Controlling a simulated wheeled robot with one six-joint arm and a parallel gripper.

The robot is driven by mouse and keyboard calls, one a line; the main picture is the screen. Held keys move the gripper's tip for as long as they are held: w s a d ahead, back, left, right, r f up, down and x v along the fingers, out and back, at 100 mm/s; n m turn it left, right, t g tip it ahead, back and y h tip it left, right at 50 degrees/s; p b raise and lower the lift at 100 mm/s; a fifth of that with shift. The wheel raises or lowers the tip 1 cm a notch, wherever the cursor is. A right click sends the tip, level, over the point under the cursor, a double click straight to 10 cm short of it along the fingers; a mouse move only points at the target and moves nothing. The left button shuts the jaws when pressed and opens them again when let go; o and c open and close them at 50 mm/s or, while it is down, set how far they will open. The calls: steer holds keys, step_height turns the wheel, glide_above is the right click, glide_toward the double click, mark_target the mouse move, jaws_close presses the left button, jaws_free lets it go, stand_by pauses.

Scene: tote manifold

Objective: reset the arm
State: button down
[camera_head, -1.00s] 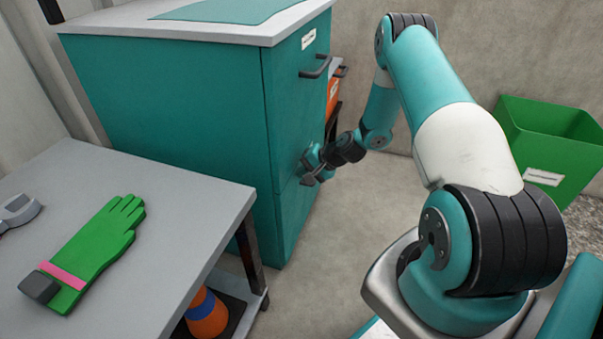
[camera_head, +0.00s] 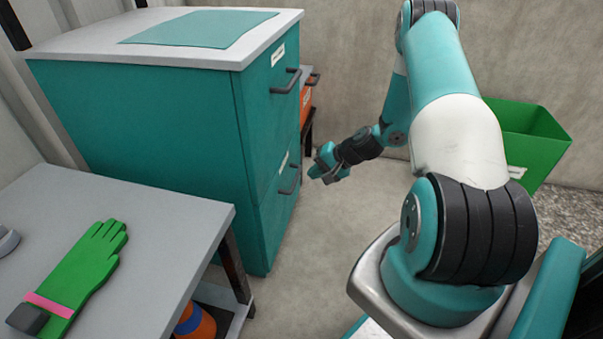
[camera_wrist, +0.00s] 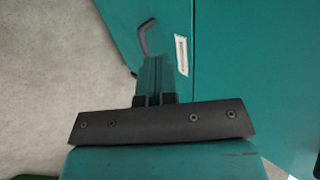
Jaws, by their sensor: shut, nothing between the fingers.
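My teal arm reaches out and bends down at the right of the head view. My gripper (camera_head: 318,170) is shut and empty. It hangs in front of the teal drawer cabinet (camera_head: 150,140), just right of its lower drawer handle (camera_head: 290,180), with a visible gap between them. In the wrist view my shut gripper (camera_wrist: 155,72) points up the picture. A dark handle (camera_wrist: 147,38) and a white label (camera_wrist: 181,55) on the teal front show beyond it.
A grey table (camera_head: 150,235) at the left bears a green glove (camera_head: 85,265) with a pink band. An orange and blue object (camera_head: 195,322) is under it. A green bin (camera_head: 535,140) stands behind my arm. An orange thing (camera_head: 305,105) is behind the cabinet. Open floor (camera_head: 330,250) lies between.

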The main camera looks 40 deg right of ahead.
steer(key=shift+s+d+r, duration=0.1)
steer(key=shift+s+r, duration=0.15)
steer(key=s+a+r+n+g+y, duration=0.15)
steer(key=a+r+n+g, duration=0.6)
steer(key=a+r, duration=1.4)
steer(key=s+a+r+n+h, duration=0.1)
steer(key=s+a+r+n, duration=0.25)
steer(key=s, duration=0.35)
steer(key=s+a+r+n+h, duration=0.1)
steer(key=s+a+r+n, duration=0.25)
steer(key=s, duration=0.35)
steer(key=s+a+r+n+h, duration=0.1)
steer(key=s+a+r+n, duration=0.1)
steer(key=s+a+n, duration=0.35)
step_height(320, 180, up, 32)
steer(key=s+d+m+p, duration=0.1)
steer(key=p, duration=3)
steer(key=shift+s+d+m+p, duration=0.15)
steer(key=shift+m+p, duration=0.25)
steer(key=shift+y, duration=0.25)
